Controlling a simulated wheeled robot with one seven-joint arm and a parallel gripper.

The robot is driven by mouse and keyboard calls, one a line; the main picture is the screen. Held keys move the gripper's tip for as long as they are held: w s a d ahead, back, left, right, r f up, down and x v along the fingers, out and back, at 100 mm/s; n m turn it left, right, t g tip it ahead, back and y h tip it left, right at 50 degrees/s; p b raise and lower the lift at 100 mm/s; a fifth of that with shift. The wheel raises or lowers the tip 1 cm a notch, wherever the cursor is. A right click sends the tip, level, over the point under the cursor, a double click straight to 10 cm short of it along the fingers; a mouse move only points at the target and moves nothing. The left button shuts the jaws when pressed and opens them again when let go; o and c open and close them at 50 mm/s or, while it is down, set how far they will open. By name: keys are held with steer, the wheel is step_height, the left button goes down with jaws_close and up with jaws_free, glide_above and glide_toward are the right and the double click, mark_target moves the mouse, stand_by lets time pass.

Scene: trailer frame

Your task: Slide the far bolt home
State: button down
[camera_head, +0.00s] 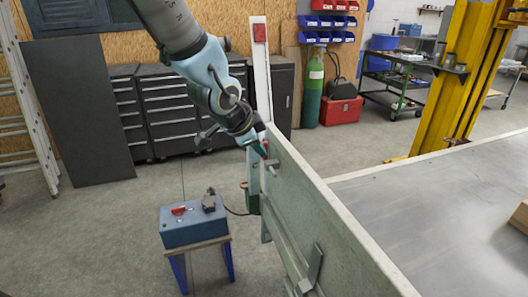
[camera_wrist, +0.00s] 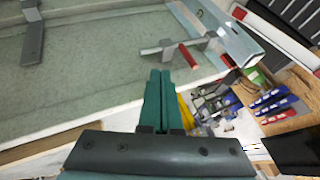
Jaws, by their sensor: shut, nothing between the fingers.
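The far bolt is a grey bar (camera_wrist: 160,48) with a red grip (camera_wrist: 188,56), on the trailer side board (camera_wrist: 100,60) near its far end in the wrist view. Its right end lies close to the pale metal post (camera_wrist: 228,42); whether it enters the post I cannot tell. In the head view the bolt (camera_head: 271,163) shows small at the board's far end, partly hidden by my gripper (camera_head: 264,153). My gripper's green fingers (camera_wrist: 160,74) are shut and empty. Their tips appear just below the bar and left of the red grip in the wrist view; contact is unclear.
A second grey fitting (camera_head: 312,266) is on the nearer part of the board (camera_head: 320,215). The grey trailer bed (camera_head: 440,210) lies right of it. A blue box (camera_head: 193,222) on a stand is left of the board. Open floor (camera_head: 110,235) lies further left.

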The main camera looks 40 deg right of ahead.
steer(key=w+d+f+p, duration=0.3)
steer(key=w+d+f, duration=0.1)
steer(key=d, duration=0.1)
steer(key=shift+w, duration=0.2)
stand_by(0.4)
